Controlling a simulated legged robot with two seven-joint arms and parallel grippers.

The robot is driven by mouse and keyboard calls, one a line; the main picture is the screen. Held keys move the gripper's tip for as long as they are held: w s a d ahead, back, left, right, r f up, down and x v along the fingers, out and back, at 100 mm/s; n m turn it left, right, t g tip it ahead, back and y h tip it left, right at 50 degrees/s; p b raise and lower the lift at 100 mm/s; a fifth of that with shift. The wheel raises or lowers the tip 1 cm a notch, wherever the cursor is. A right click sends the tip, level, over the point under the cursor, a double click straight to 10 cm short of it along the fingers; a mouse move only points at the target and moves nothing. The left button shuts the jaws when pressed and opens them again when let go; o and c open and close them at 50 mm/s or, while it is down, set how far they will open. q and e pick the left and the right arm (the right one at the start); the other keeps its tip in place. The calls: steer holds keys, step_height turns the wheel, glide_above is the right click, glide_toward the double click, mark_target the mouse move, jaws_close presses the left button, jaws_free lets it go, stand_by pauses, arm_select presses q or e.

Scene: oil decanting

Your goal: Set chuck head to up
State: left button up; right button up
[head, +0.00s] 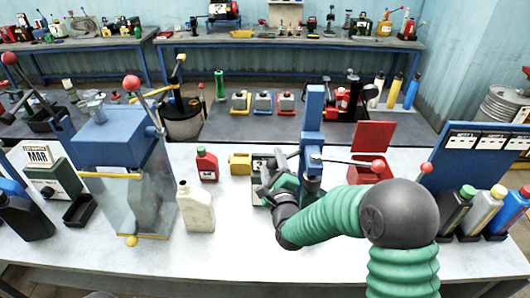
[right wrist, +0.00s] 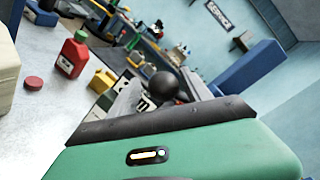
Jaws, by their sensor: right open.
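The chuck head cannot be made out clearly, as my gripper and arm cover the lower part of the stand. My left gripper is not in view.
A red bottle (head: 207,165), a yellow can (head: 240,163) and a cream jug (head: 196,207) stand left of my gripper. A blue-topped dispenser (head: 110,130) stands farther left. A red box (head: 370,165) and several bottles on the right flank my arm.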

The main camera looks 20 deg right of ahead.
steer(key=shift+d, duration=0.2)
steer(key=shift+s+r, duration=0.3)
steer(key=shift+s, duration=0.15)
steer(key=shift+s+a+r, duration=0.1)
steer(key=shift+s, duration=0.05)
steer(key=shift+c, duration=1.3)
steer(key=shift+w+a, duration=0.2)
steer(key=shift+a, duration=0.15)
steer(key=c, duration=0.7)
steer(key=shift+c, duration=1.3)
steer(key=shift+d+f, duration=0.15)
steer(key=shift+f, duration=0.05)
jaws_close()
steer(key=shift+f, duration=0.1)
